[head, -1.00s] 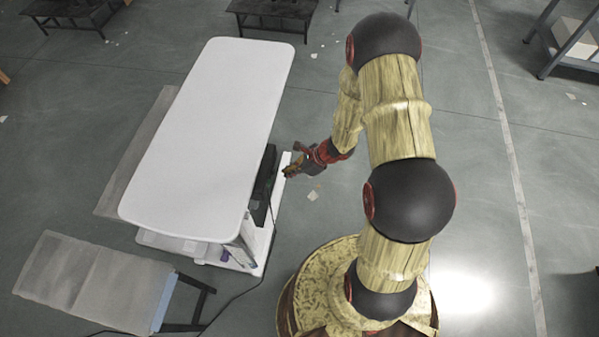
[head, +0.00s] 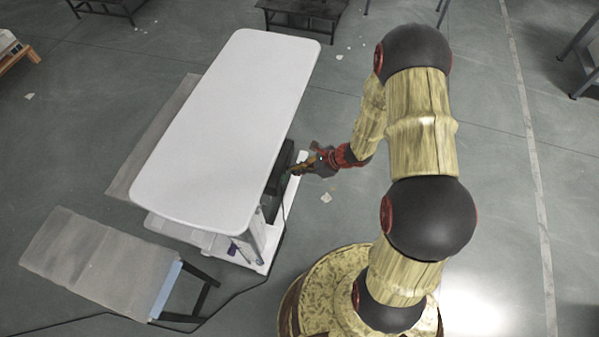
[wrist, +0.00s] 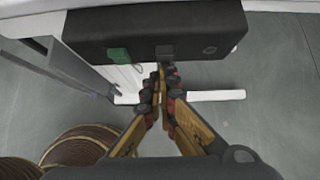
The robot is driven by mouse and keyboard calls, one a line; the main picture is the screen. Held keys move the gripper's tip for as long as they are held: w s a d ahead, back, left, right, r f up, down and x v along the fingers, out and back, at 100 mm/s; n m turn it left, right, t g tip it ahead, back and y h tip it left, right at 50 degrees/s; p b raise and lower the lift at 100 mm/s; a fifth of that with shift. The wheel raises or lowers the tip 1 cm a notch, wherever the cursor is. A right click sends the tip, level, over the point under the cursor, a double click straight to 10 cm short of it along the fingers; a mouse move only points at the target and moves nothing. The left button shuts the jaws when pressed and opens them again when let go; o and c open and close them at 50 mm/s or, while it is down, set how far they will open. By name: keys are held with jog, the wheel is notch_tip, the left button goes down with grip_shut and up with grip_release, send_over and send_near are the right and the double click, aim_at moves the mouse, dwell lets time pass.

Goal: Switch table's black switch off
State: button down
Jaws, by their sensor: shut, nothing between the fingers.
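The white-topped table (head: 230,125) stands left of my arm in the head view. A black box (head: 280,172) hangs under its right edge. In the wrist view the box (wrist: 85,28) spans the top. Its face carries a green switch (wrist: 119,55), a black switch (wrist: 165,50) in the middle and a small round fitting (wrist: 210,50) at the right. The black switch's position is too dark to tell. My gripper (wrist: 161,70) is shut and empty, its tips just below the black switch in the picture; contact cannot be told. The gripper also shows beside the box in the head view (head: 297,168).
A white base bar (wrist: 215,96) lies low under the table. A grey bench (head: 95,260) stands at the lower left, and a black cable (head: 245,290) runs along the floor. Open floor lies right of my arm.

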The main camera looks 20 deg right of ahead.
jog(key=shift+w+r, duration=0.15)
jog(key=shift+r, duration=0.25)
jog(key=shift+r+p, duration=0.65)
jog(key=shift+r, duration=0.05)
jog(key=p+v, duration=0.4)
jog(key=v, duration=0.9)
jog(key=shift+s+d+f, duration=0.3)
jog(key=shift+d+f, duration=0.05)
jog(key=shift+f, duration=0.05)
jog(key=shift+d, duration=0.1)
